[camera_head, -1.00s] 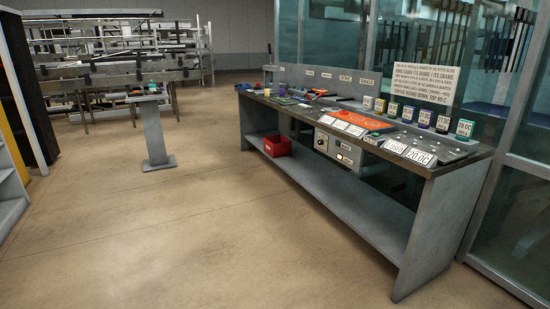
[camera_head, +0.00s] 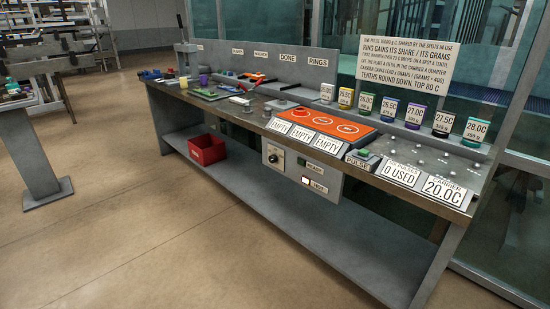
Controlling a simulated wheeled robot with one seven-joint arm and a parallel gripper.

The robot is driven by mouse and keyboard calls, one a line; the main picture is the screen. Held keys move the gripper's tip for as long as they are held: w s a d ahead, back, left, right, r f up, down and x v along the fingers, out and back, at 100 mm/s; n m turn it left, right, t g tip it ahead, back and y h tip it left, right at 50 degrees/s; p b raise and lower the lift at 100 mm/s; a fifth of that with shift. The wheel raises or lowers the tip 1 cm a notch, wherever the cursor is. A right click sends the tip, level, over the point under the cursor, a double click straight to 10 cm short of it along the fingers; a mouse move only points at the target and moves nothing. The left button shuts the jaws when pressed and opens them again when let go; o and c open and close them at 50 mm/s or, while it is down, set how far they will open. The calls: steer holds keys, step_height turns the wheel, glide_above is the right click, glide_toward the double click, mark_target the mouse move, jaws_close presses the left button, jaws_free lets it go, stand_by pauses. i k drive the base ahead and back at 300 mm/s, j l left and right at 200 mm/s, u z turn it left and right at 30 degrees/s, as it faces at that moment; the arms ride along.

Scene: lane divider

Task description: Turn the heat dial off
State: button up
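A dark round dial (camera_head: 273,158) sits on a light grey control panel (camera_head: 290,170) fixed under the front edge of the workbench. It is most likely the heat dial, but its label and pointer setting are too small to read. A small lit light (camera_head: 306,181) shows lower on the panel, beside small dark labels. Above it on the bench lies an orange plate (camera_head: 325,124) with ringed spots. My gripper is not in view.
The grey workbench (camera_head: 330,225) has a lower shelf holding a red bin (camera_head: 207,149). Several labelled jars (camera_head: 388,108) stand along the back. White cards (camera_head: 400,172) line the front. A grey pedestal (camera_head: 30,150) stands at the left. The floor before the bench is clear.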

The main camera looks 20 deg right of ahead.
mark_target(273, 159)
steer(key=i+z, duration=0.15)
steer(key=i, duration=0.3)
steer(key=i+j+z, duration=0.1)
steer(key=i+j, duration=0.15)
steer(key=j, duration=0.15)
steer(key=i+j+z, duration=0.1)
steer(key=i+j, duration=0.2)
steer(key=i+j+z, duration=0.15)
steer(key=j, duration=0.35)
steer(key=i+j+z, duration=0.1)
steer(key=i+j, duration=0.2)
steer(key=j, duration=0.15)
steer(key=i+j+z, duration=0.1)
steer(key=j, duration=0.35)
steer(key=i+j+z, duration=0.1)
steer(key=i+j, duration=0.2)
steer(key=j, duration=0.2)
steer(key=i+j+z, duration=0.1)
steer(key=j, duration=0.4)
steer(key=i+j+z, duration=0.1)
steer(key=i+j, duration=0.15)
steer(key=j, duration=0.25)
